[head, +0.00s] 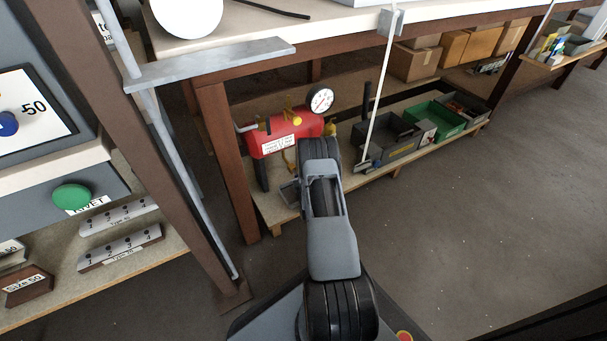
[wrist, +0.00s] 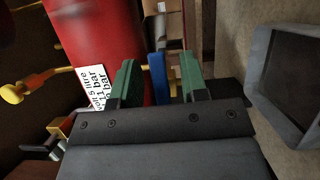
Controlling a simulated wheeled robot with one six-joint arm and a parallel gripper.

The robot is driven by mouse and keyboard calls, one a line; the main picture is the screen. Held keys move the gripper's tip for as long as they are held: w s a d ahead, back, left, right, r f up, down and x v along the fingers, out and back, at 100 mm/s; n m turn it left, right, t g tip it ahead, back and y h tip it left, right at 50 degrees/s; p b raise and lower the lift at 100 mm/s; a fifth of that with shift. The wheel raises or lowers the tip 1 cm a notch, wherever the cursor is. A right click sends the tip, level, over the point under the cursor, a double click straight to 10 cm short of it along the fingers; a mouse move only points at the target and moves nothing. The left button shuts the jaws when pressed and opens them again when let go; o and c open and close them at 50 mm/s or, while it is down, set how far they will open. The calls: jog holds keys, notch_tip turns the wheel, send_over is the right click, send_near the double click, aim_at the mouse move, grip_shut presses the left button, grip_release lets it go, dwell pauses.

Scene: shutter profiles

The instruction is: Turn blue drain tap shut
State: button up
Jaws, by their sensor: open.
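A red tank (head: 283,134) with a white label, yellow fittings and a round dial gauge (head: 320,100) stands on the low shelf under the workbench. In the wrist view the red tank (wrist: 98,40) fills the upper left. The blue tap handle (wrist: 157,82) stands lengthwise in the gap between the two green fingers of my gripper (wrist: 158,64), with room visible on both sides. My gripper is open. A yellow fitting shows just behind the handle. In the head view my arm covers the gripper and the tank's lower right part.
A dark grey crate (head: 384,146) and a green crate (head: 435,116) stand right of the tank on the shelf (head: 408,152). A brown table leg (head: 228,160) stands left of the tank. Floor at right is clear.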

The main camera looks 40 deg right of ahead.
jog(key=p+v, duration=0.5)
jog(key=v, duration=0.8)
jog(key=shift+s+a, duration=0.25)
jog(key=shift+s, duration=0.05)
